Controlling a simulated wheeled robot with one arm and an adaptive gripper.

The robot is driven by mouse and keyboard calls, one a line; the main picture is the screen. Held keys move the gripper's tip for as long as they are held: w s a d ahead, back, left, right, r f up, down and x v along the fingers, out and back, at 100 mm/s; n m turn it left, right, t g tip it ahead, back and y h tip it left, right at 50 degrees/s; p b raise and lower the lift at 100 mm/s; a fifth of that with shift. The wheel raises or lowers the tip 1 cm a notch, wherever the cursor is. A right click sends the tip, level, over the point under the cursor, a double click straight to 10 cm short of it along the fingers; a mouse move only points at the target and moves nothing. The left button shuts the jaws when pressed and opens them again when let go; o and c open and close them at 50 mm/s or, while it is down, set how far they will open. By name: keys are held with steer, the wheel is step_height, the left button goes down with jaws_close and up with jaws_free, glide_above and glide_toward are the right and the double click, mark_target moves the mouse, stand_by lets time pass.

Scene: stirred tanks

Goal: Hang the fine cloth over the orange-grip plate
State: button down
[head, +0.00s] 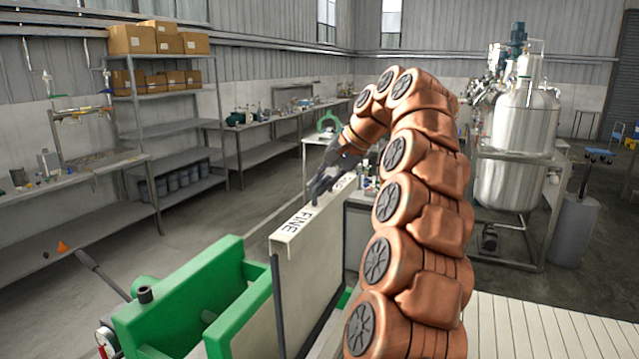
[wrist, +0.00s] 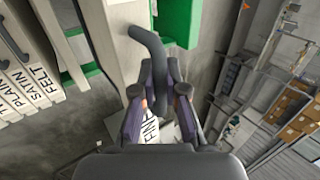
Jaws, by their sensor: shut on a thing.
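The fine cloth (head: 283,252) is an off-white panel with a folded top strip marked FINE. It hangs upright beside the green press frame in the head view. My gripper (head: 326,180) is at the far end of its top strip, shut on the cloth's dark curved handle. In the wrist view my gripper (wrist: 160,95) has its fingers either side of this handle, and part of the FINE label (wrist: 150,130) shows below them. I cannot make out the orange-grip plate in either view; my arm and the cloth hide part of the press.
The green press frame (head: 185,308) stands at lower left, with a dark lever (head: 100,273). The wrist view shows cloths marked PLAIN, SATIN and FELT (wrist: 30,75) at left. A steel tank (head: 518,150) stands at right; a shelf (head: 160,92) holds boxes behind.

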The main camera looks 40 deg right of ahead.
steer(key=b, duration=0.9)
glide_above(317, 282)
steer(key=s, duration=0.1)
steer(key=shift+s+d+f, duration=0.1)
steer(key=shift+f, duration=3.2)
steer(key=shift+s+d+f, duration=0.1)
steer(key=shift+f, duration=3.15)
steer(key=shift+f+b, duration=3.55)
steer(key=shift+f, duration=2.65)
steer(key=shift+s+d+b, duration=0.35)
steer(key=shift+s+d, duration=0.3)
steer(key=shift+s, duration=0.4)
steer(key=shift+s+d+b, duration=0.35)
steer(key=shift+s+d, duration=0.25)
steer(key=shift+s, duration=0.45)
steer(key=shift+s+d+b, duration=0.35)
steer(key=shift+s+d, duration=0.3)
steer(key=shift+s, duration=0.4)
steer(key=shift+f+b, duration=1.3)
steer(key=shift+f, duration=0.85)
steer(key=c, duration=1.1)
jaws_free()
steer(key=shift+c, duration=0.2)
steer(key=shift+s, duration=0.1)
